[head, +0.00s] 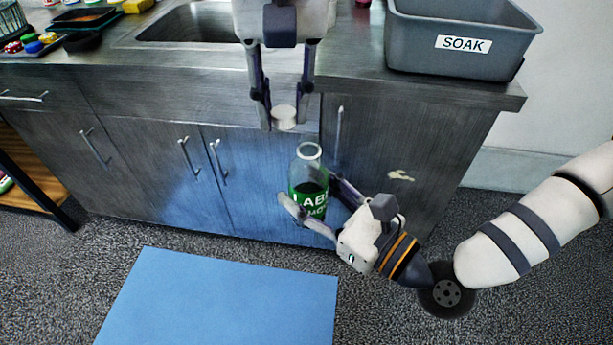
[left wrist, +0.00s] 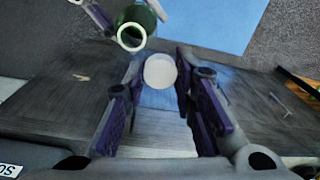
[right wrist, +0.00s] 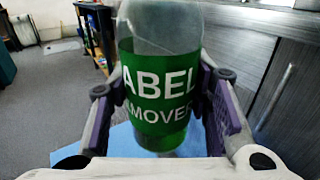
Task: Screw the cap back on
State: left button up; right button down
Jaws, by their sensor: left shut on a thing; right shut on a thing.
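A white cap (head: 284,117) is held between the fingertips of my left gripper (head: 285,112), above and a little left of the bottle in the head view. The cap also shows in the left wrist view (left wrist: 160,71). The green label-remover bottle (head: 309,184) has an uncapped, open round mouth with a pale rim. My right gripper (head: 312,205) is shut around the bottle's labelled body and holds it roughly upright in front of the cabinet. The bottle fills the middle of the right wrist view (right wrist: 160,85). Cap and bottle mouth (left wrist: 131,37) are apart.
A steel counter (head: 345,80) with a sink (head: 190,22) runs behind my grippers. A grey SOAK tub (head: 455,30) stands on its right end. A tray of coloured items (head: 30,42) sits far left. A blue mat (head: 220,300) lies on the floor.

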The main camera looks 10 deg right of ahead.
aim_at(309, 184)
pick_arm(q)
notch_tip(309, 184, up, 5)
jog(key=s+d+m, duration=0.1)
jog(key=s+d, duration=0.1)
jog(key=shift+s+d+m, duration=0.25)
jog(key=shift+d+m, duration=0.1)
jog(key=shift+m, duration=0.05)
jog(key=shift+f, duration=0.2)
jog(key=shift+f, duration=1.95)
jog(key=shift+f, duration=0.8)
jog(key=shift+f, duration=0.6)
